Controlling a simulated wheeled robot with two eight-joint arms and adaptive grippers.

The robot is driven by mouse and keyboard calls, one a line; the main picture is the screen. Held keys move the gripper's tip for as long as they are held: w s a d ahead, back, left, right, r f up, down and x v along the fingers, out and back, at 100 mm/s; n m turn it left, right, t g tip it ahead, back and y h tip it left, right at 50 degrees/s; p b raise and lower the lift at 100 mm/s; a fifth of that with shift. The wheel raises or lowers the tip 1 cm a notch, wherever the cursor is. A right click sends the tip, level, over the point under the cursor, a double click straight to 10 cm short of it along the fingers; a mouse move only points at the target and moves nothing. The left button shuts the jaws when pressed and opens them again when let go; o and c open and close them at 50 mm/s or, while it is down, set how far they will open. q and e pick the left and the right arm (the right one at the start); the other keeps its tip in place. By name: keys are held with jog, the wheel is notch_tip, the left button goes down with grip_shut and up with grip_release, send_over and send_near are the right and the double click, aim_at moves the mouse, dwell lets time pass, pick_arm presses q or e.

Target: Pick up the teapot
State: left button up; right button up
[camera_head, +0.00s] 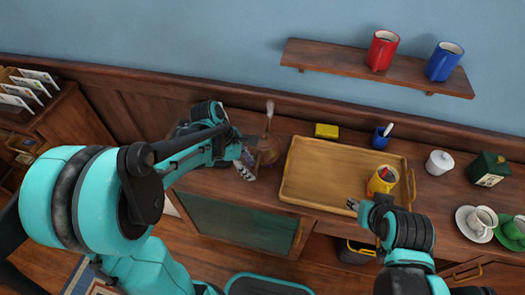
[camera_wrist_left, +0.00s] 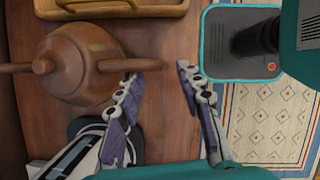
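The brown teapot (camera_head: 268,150) stands on the wooden cabinet top, left of the tray, partly hidden by my left gripper in the head view. In the left wrist view the teapot (camera_wrist_left: 78,68) shows its round body and lid, with one long part pointing left and another pointing right. My left gripper (camera_head: 246,166) is beside it. In the wrist view its two fingers (camera_wrist_left: 160,78) are spread apart, with the tip of the right-pointing part near the gap. I cannot tell whether they touch. My right gripper (camera_head: 354,206) is by the tray's front edge; its finger opening is unclear.
A wall shelf (camera_head: 345,63) holds red and blue mugs.

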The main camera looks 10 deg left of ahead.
pick_arm(q)
jog(key=b+x, duration=0.1)
jog(key=x, duration=0.2)
jog(key=b+x, duration=0.2)
jog(key=x, duration=0.1)
jog(key=shift+s+a+f, duration=0.1)
jog(key=shift+s+f, duration=0.15)
jog(key=shift+f, duration=0.05)
jog(key=shift+r, duration=0.1)
grip_shut()
